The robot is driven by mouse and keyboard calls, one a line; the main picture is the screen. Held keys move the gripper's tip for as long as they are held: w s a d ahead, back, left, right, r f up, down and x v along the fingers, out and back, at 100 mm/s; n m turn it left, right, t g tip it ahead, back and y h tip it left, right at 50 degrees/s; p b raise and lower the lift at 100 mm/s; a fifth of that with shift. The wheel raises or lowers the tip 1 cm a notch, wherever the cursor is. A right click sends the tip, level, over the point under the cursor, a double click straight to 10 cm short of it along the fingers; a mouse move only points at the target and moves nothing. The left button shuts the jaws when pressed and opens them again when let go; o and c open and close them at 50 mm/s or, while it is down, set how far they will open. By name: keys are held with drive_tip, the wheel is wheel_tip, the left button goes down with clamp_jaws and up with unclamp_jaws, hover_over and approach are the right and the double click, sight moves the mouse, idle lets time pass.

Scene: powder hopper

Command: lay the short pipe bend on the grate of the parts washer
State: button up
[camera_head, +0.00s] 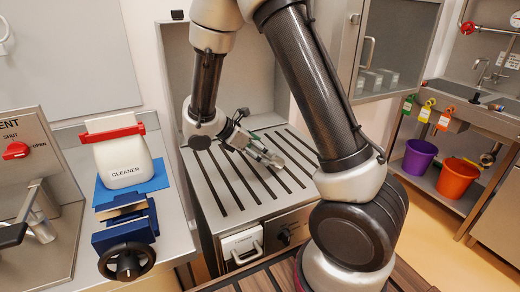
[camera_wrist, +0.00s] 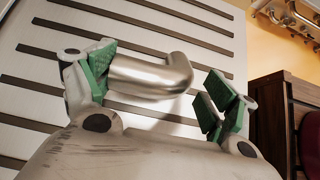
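The short pipe bend (camera_wrist: 148,78) is a shiny metal elbow between the green-padded fingers of my gripper (camera_wrist: 163,82) in the wrist view. Its straight end is against or very close to the left finger. A clear gap separates its bent end from the right finger, so my gripper is open around it. The pipe appears to lie on the slotted grate (camera_wrist: 190,22), with a shadow beneath it.
A white cleaner jug (camera_head: 124,160) on a blue mat and a blue vise (camera_head: 125,228) stand left of the washer. A grey cabinet (camera_head: 385,45) hangs behind right. A purple bucket (camera_head: 419,157) and an orange bucket (camera_head: 456,178) sit under the sink. The grate's front is clear.

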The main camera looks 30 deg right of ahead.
drive_tip(key=shift+o, duration=0.6)
drive_tip(key=shift+a+r, duration=0.2)
drive_tip(key=shift+a, duration=0.1)
drive_tip(key=v, duration=1.1)
drive_tip(key=shift+r, duration=0.15)
